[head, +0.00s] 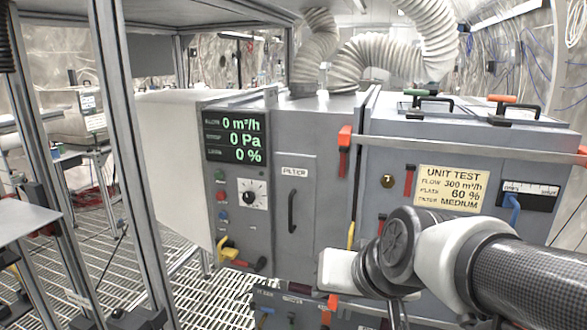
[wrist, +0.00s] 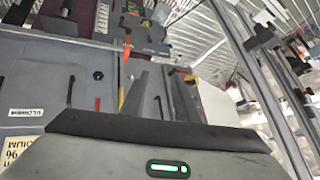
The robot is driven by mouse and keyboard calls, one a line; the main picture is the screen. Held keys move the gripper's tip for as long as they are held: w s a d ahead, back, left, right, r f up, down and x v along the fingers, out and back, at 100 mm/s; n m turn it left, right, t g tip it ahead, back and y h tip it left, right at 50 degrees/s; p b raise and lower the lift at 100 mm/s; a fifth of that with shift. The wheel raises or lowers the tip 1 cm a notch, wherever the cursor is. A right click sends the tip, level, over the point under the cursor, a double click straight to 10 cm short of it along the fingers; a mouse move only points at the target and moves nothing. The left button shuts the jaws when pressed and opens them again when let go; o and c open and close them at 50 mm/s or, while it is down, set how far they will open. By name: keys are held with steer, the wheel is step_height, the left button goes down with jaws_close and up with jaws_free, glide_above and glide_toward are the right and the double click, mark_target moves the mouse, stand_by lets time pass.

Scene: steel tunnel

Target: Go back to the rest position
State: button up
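My arm reaches in from the right edge of the head view, in front of the grey filter unit (head: 330,120). My gripper (head: 398,318) hangs below the wrist there, mostly cut off by the bottom edge. In the wrist view my gripper (wrist: 160,92) shows two grey fingers standing apart, with nothing visible between them. The unit's display (head: 236,138) reads 0 m³/h, 0 Pa and 0 %. The filter door (head: 296,205) with its dark handle looks shut. A yellow label (head: 451,187) reads UNIT TEST, flow 300 m³/h, 60 %, filter medium.
A black knob (head: 251,194) and coloured buttons sit below the display. Orange-ended levers (head: 344,150) and a blue-handled gauge (head: 515,205) are on the unit's front. A metal frame post (head: 133,160) stands at left. Open grating (head: 100,270) covers the floor there.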

steer(key=s+d+r+g+h+p, duration=0.1)
steer(key=s+d+r+g+h, duration=0.15)
steer(key=s+d, duration=0.65)
step_height(320, 180, up, 13)
steer(key=a+p, duration=0.1)
steer(key=p, duration=1.3)
steer(key=shift+s+a+r, duration=0.2)
steer(key=shift+s+a, duration=0.05)
steer(key=shift+a, duration=0.1)
steer(key=shift+d+t, duration=0.15)
steer(key=shift+t, duration=0.1)
